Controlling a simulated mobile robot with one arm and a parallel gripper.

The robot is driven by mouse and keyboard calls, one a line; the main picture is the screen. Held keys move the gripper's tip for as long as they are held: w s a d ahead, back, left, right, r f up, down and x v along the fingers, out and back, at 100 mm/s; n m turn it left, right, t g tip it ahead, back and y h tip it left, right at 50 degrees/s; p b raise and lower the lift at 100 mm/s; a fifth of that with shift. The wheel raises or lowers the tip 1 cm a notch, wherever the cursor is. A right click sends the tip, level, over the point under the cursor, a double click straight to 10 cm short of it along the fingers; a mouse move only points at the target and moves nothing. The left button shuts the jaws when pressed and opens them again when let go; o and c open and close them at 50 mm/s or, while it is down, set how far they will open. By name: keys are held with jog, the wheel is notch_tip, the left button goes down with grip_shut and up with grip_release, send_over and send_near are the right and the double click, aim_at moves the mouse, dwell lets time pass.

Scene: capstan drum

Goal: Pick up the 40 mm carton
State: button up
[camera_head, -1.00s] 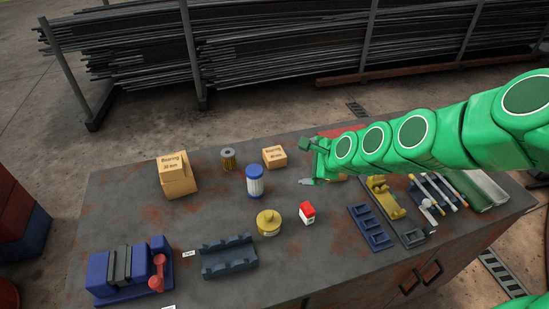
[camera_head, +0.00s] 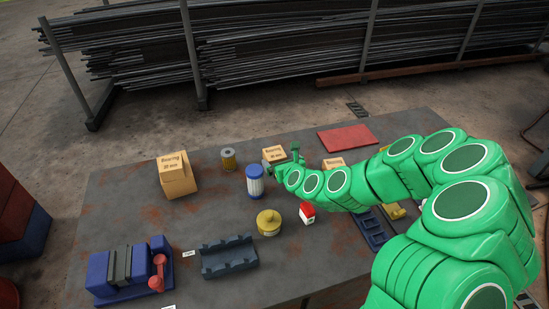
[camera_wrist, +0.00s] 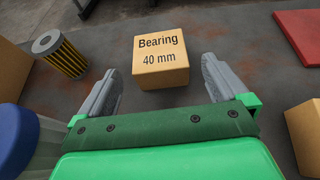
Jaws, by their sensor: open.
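The 40 mm carton is a small tan box labelled "Bearing 40 mm". In the wrist view the carton (camera_wrist: 161,70) stands upright ahead of my gripper (camera_wrist: 160,66), lined up between the two fingers with a gap on each side. My gripper is open and empty. In the head view the carton (camera_head: 274,152) is at the back of the table, partly covered by my gripper (camera_head: 282,160), which is just in front of and over it. I cannot tell how far the fingertips are above the table.
A yellow-black filter (camera_wrist: 60,54) and a blue-capped canister (camera_head: 255,182) stand left of the carton. A larger carton (camera_head: 176,175) is farther left. Another carton (camera_head: 333,163) and a red plate (camera_head: 347,138) are to the right. Bare tabletop surrounds the carton.

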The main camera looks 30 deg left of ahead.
aim_at(273, 152)
jog(key=shift+w+a+f, duration=0.1)
jog(key=shift+w+f, duration=0.05)
jog(key=shift+f, duration=0.15)
jog(key=shift+x, duration=0.9)
jog(key=shift+r+x, duration=0.2)
jog(key=shift+x, duration=1.2)
jog(key=shift+r+x, duration=0.2)
jog(key=shift+x, duration=1.25)
jog(key=shift+a, duration=0.2)
jog(key=c, duration=1.1)
jog(key=shift+r, duration=0.1)
